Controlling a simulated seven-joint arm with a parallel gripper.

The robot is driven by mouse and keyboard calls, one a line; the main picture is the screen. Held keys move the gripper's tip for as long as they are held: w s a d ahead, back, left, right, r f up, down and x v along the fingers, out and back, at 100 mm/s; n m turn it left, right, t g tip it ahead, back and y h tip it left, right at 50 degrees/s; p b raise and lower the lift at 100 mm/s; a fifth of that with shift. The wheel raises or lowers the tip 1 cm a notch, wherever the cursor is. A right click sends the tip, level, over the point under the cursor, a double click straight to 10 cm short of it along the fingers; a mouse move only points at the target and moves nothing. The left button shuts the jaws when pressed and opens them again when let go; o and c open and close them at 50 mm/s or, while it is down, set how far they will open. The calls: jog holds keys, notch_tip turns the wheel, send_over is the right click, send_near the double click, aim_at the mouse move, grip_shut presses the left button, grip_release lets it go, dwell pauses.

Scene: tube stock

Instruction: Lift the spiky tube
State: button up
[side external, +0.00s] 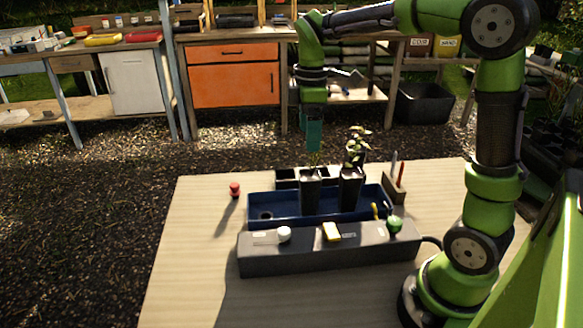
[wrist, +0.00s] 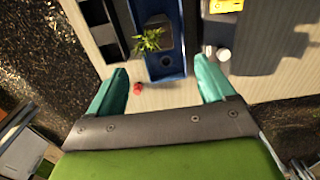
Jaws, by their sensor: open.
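The spiky tube is a dark tapered pot (side external: 311,192) with thin, pointed green leaves, standing upright in the left half of a blue tray (side external: 377,201). In the wrist view its spiky leaves (wrist: 148,40) show from above, ahead of the fingers and slightly left of centre. My gripper (side external: 314,148) points down just above this plant in the side view. Its teal fingers are apart with nothing held between them; the gap also shows in the wrist view (wrist: 161,74). The tray's front wall hides the pot's base in the side view.
A second dark pot (side external: 350,193) with a rounder-leaved plant stands close on the right. A dark console (side external: 310,257) lies in front, a black divided box (side external: 287,175) behind. A red knob-like object (side external: 235,190) stands left; the table's left side is mostly clear.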

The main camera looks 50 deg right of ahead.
aim_at(310, 175)
notch_tip(310, 175, down, 8)
jog(key=shift+r, duration=0.2)
jog(key=shift+s+d+f, duration=0.1)
jog(key=shift+d+f, duration=0.05)
jog(key=shift+f, duration=1.25)
jog(key=shift+s+d+f, duration=0.1)
jog(key=shift+f, duration=1.25)
